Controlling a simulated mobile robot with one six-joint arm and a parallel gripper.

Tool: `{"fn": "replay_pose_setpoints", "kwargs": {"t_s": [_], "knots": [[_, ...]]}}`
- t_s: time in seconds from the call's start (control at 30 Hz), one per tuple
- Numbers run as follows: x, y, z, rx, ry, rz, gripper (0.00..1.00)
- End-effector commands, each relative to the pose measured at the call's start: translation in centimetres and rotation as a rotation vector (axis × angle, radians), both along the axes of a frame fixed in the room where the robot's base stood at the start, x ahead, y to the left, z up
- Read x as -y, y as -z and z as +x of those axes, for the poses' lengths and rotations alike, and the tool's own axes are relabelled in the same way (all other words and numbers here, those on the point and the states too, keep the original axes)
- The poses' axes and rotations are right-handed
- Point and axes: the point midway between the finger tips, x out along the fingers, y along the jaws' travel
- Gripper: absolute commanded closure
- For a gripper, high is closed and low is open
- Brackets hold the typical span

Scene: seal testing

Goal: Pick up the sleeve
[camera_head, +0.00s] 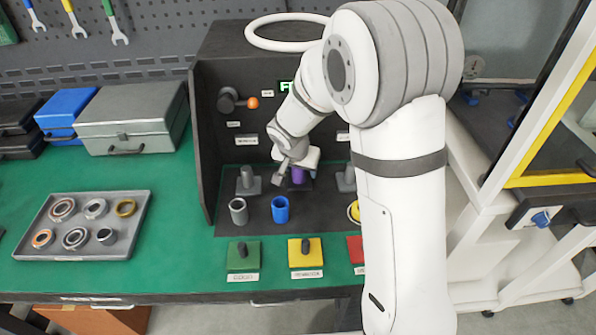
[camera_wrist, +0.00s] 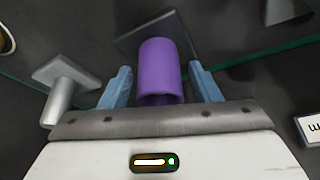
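A purple sleeve (camera_wrist: 160,68) stands upright on a dark square base (camera_wrist: 180,25) in the wrist view. My gripper (camera_wrist: 161,72) has its two blue-grey fingers on either side of it, with a narrow gap visible on each side, so it is open around the sleeve and not clamped. In the head view, the purple sleeve (camera_head: 297,175) is partly hidden under my gripper (camera_head: 288,174), inside the black test booth. A grey sleeve (camera_head: 238,211) and a blue sleeve (camera_head: 280,209) stand in front of it on the booth floor.
Grey posts on square bases (camera_head: 248,181) (camera_wrist: 62,98) stand close beside the purple sleeve. The booth's left wall (camera_head: 203,150) encloses the area. A tray of rings (camera_head: 140,215) and a grey toolbox (camera_head: 130,118) are on the green bench to the left.

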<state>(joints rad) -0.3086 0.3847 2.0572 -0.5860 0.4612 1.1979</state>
Motion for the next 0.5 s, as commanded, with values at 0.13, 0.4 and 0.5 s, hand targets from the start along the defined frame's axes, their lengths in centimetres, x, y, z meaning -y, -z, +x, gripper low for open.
{"fn": "replay_pose_setpoints", "kwargs": {"t_s": [0.13,0.4,0.5], "knots": [[-0.03,-0.01,-0.02,0.000,-0.001,0.000,0.56],[-0.06,-0.02,-0.03,0.000,-0.001,0.000,0.78],[-0.07,-0.02,-0.03,0.000,-0.002,-0.001,0.86]]}}
